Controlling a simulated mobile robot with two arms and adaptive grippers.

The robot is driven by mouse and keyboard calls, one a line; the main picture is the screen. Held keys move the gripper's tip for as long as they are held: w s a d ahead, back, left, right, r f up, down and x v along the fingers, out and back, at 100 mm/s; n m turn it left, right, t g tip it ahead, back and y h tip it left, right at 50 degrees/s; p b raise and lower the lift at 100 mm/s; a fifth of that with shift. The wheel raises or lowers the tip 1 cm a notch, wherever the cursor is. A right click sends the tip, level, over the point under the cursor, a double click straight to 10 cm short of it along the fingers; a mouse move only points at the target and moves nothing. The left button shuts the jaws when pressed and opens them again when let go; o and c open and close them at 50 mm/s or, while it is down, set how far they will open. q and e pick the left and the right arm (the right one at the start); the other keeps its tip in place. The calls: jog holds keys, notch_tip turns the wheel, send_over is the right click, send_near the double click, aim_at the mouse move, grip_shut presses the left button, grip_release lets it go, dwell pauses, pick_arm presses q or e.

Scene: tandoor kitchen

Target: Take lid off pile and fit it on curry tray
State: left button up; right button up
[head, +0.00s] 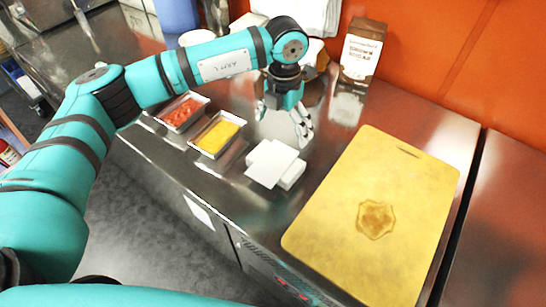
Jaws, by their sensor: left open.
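A pile of white lids (274,163) lies on the steel counter, its top lid turned out of line with those below. Two foil trays stand to its left. One holds yellow curry (217,136) and the other holds red food (182,112). Both trays are uncovered. My left gripper (304,133) is open and empty, pointing down just behind the lid pile, apart from it in the picture. Its exact height over the counter is hard to tell. My right gripper is not in view.
A brown carton (362,50) stands at the back by the orange wall. White bags (318,15) and a blue container (176,14) are behind. Bare counter lies between pile and board.

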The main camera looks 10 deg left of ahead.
aim_at(282, 152)
pick_arm(q)
notch_tip(282, 152, down, 2)
jog(key=shift+f, duration=0.2)
jog(key=shift+f+p, duration=0.3)
jog(key=shift+p, duration=0.2)
notch_tip(282, 152, down, 4)
jog(key=shift+r+p, duration=0.2)
jog(key=shift+p, duration=0.65)
jog(key=shift+f, duration=0.5)
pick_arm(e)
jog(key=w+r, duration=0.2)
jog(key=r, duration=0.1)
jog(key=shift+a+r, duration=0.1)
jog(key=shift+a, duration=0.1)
pick_arm(q)
jog(key=shift+f, duration=0.1)
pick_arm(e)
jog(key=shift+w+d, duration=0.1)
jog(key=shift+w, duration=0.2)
pick_arm(q)
jog(key=shift+f+b, duration=0.15)
jog(key=shift+b, duration=0.25)
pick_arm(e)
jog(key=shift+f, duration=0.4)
pick_arm(q)
jog(key=c, duration=0.8)
